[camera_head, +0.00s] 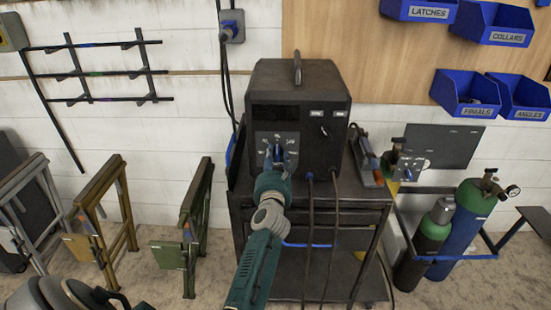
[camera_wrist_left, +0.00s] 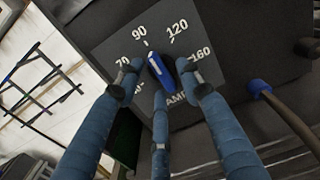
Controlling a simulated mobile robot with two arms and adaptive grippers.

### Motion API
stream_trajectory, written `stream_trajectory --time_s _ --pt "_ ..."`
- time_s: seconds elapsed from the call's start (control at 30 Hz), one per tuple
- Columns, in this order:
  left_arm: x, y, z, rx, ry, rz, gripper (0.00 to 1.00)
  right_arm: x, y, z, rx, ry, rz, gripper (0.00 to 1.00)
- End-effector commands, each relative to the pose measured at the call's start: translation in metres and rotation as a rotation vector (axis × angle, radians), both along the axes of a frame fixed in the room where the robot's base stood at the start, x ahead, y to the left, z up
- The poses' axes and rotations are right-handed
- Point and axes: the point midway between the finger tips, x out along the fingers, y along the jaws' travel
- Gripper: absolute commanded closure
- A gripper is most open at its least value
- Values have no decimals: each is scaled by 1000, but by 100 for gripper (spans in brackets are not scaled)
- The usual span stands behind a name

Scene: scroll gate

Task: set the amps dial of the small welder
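The small welder is a dark box (camera_head: 320,85) with a top handle, standing on a cart. Its amps panel (camera_wrist_left: 105,50) reads 70, 90, 120 and 160, with another number partly hidden by a finger. The amps dial is a blue knob (camera_wrist_left: 162,70) with a pale line; its upper end points roughly toward 90. My left gripper (camera_head: 277,155) is in front of the panel; in the left wrist view its three fingers (camera_wrist_left: 160,80) are spread around the knob. A gap shows on the knob's left; contact on the right is unclear.
The cart (camera_head: 370,200) holds the welder, with cables hanging down its front. Gas cylinders (camera_head: 465,225) stand at the right and folded stands (camera_head: 195,225) at the left. Blue bins (camera_head: 465,92) hang on the wall at upper right.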

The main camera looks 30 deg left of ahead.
Motion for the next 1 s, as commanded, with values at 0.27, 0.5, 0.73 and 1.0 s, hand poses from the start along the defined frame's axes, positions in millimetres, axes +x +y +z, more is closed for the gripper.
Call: stream_trajectory --time_s 0.27,0.5,0.73,1.0 --pt "-33 -21 -2 -1 2 -1 63 1 1 0 1 -1 0 60" --pt "-59 -37 -1 -2 1 0 63 1 1 0 1 -1 -1 60" --pt "-63 -39 -1 -1 0 0 63 1 1 0 1 -1 0 60" --pt "-63 -39 0 -1 1 0 63 1 1 0 1 -1 -1 60"
